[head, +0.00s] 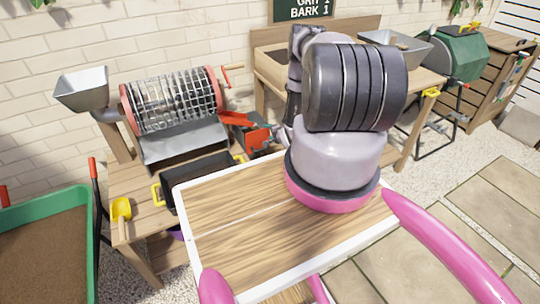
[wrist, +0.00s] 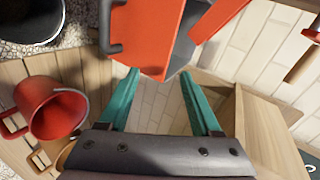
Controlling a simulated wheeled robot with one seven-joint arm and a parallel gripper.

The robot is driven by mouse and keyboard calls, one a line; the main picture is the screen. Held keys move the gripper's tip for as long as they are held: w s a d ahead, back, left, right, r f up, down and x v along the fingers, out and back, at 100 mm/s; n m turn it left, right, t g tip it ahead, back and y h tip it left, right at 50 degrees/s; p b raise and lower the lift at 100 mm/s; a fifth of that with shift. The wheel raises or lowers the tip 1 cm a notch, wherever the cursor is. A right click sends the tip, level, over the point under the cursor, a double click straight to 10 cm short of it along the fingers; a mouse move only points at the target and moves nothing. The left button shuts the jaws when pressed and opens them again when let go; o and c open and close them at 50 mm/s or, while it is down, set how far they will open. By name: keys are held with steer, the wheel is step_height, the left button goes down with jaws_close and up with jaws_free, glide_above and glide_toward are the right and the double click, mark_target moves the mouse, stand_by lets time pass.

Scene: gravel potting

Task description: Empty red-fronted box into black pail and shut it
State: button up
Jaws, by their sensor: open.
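The red-fronted box (head: 257,139) stands on the wooden bench, partly hidden behind my arm in the head view. A red flap (head: 236,119) sticks out from it to the left. In the wrist view a red panel (wrist: 150,40) with a dark grey handle (wrist: 112,35) fills the top middle, with grey surfaces beside it. The box appears open; its contents cannot be seen. My gripper (wrist: 159,75) has its teal fingers apart, empty, just below the panel's lower edge. A black pail (wrist: 32,40) is cut off at the wrist view's top left.
A red pail (wrist: 48,105) stands on the bench at left in the wrist view. A black trough (head: 205,185) with yellow handles, a yellow scoop (head: 121,209) and a wire drum (head: 172,100) are on the bench in the head view. A green sand tray (head: 90,225) stands at left.

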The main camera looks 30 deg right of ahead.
steer(key=m, duration=0.1)
glide_toward(262, 149)
steer(key=f, duration=0.1)
steer(key=x, duration=0.9)
steer(key=shift+t, duration=0.3)
steer(key=shift+w, duration=0.2)
steer(key=shift+w, duration=0.2)
jaws_close()
